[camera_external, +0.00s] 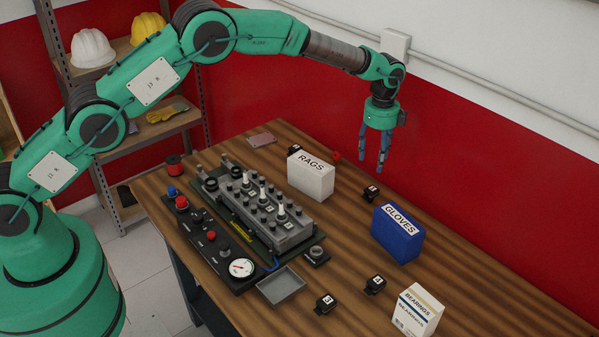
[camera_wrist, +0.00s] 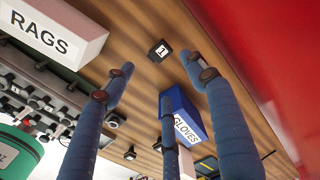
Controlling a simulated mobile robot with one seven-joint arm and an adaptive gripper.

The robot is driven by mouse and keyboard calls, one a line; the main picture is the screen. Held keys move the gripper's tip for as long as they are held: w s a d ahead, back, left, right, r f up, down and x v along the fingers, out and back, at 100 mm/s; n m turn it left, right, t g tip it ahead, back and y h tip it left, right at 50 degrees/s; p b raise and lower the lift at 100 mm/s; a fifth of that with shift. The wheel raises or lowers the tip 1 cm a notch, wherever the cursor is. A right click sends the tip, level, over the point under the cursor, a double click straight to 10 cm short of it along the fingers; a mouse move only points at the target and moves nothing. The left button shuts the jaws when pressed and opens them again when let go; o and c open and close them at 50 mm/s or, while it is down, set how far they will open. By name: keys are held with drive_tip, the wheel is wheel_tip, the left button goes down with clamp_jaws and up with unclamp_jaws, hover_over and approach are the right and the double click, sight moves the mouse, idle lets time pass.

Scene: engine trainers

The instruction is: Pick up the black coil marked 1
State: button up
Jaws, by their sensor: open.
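The black coil marked 1 (camera_wrist: 160,50) shows in the wrist view on the wooden table, between the rags box and the gloves box, with nothing covering its white label. In the external view the small black coil (camera_external: 371,193) behind the gloves box appears to be the same one. My gripper (camera_external: 384,168) hangs with its blue fingers pointing down, above the table near that coil and apart from it. In the wrist view my gripper (camera_wrist: 157,72) has its fingers spread, with nothing between them.
The white rags box (camera_external: 311,176) and blue gloves box (camera_external: 397,233) stand on either side. Other black coils lie near the front (camera_external: 325,303), (camera_external: 375,285) and behind the rags box (camera_external: 294,149). An engine trainer (camera_external: 265,215), grey tray (camera_external: 281,287) and bearings box (camera_external: 417,311) also stand here.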

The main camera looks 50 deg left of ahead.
hover_over(372, 189)
drive_tip(key=shift+f, duration=4.25)
drive_tip(key=shift+f, duration=2.6)
drive_tip(key=c, duration=1.4)
